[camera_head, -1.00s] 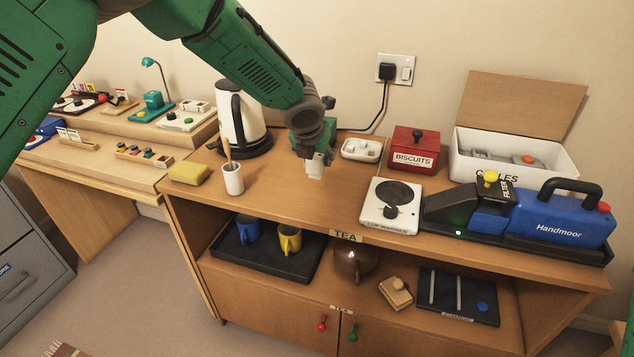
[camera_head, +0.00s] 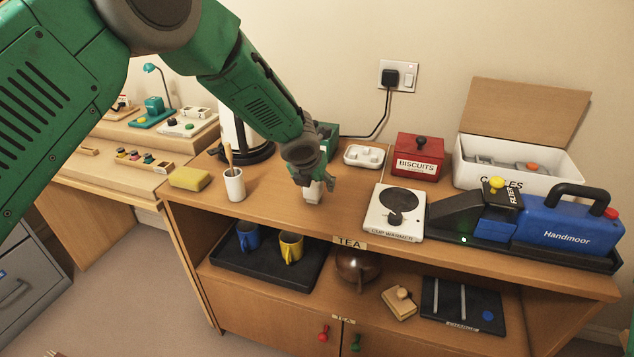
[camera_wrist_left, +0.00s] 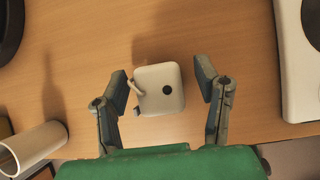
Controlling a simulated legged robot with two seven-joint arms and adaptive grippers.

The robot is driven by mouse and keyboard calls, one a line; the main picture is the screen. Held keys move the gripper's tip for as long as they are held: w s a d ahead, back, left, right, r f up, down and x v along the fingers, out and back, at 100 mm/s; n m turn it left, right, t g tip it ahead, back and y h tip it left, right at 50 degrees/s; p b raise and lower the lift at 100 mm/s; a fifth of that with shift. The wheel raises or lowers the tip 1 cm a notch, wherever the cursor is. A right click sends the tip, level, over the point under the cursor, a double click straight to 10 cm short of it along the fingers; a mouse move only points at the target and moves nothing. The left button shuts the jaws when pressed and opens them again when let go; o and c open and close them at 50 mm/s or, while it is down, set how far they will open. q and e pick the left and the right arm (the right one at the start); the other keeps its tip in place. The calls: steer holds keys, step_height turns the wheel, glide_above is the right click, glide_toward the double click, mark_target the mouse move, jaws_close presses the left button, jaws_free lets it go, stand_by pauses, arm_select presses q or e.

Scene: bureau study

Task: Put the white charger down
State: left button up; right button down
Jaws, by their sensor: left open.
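The white charger (camera_wrist_left: 165,95) is a small rounded white block with a dark round spot and a short prong-like piece at its left. It stands on the wooden cabinet top (camera_head: 270,205). In the head view the white charger (camera_head: 312,194) shows just below my left gripper (camera_head: 317,186). In the left wrist view my left gripper (camera_wrist_left: 162,84) is open, with one finger on each side of the charger and a visible gap at both sides. My right gripper is not in view.
A white cup (camera_head: 234,186) with a wooden stick and a yellow sponge (camera_head: 189,178) stand left. The cup warmer (camera_head: 381,222) is close on the right, a white tray (camera_head: 363,157) behind. Wood is bare around the charger. The cabinet's front edge is near.

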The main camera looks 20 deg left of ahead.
arm_select(q)
steer(key=shift+s+a+r, duration=0.1)
steer(key=shift+a+r, duration=0.1)
steer(key=shift+a, duration=0.2)
steer(key=v, duration=0.3)
steer(key=p+v, duration=0.1)
steer(key=shift+a+r, duration=0.25)
steer(key=shift+a, duration=0.05)
steer(key=shift+v, duration=3.5)
steer(key=s+f+n+g+h, duration=0.3)
steer(key=s+f+n+g, duration=0.2)
steer(key=s+f+n, duration=1.6)
steer(key=s+a+f+n+y, duration=0.1)
steer(key=s+a+f+n, duration=0.2)
steer(key=s+n, duration=0.4)
steer(key=s+a+f+n+y+p, duration=0.1)
steer(key=s+a+f+n, duration=0.2)
steer(key=s+n, duration=0.4)
steer(key=s+a, duration=0.1)
steer(key=s, duration=0.5)
steer(key=shift+s+n+g+y, duration=0.25)
steer(key=shift+n+g+y, duration=0.15)
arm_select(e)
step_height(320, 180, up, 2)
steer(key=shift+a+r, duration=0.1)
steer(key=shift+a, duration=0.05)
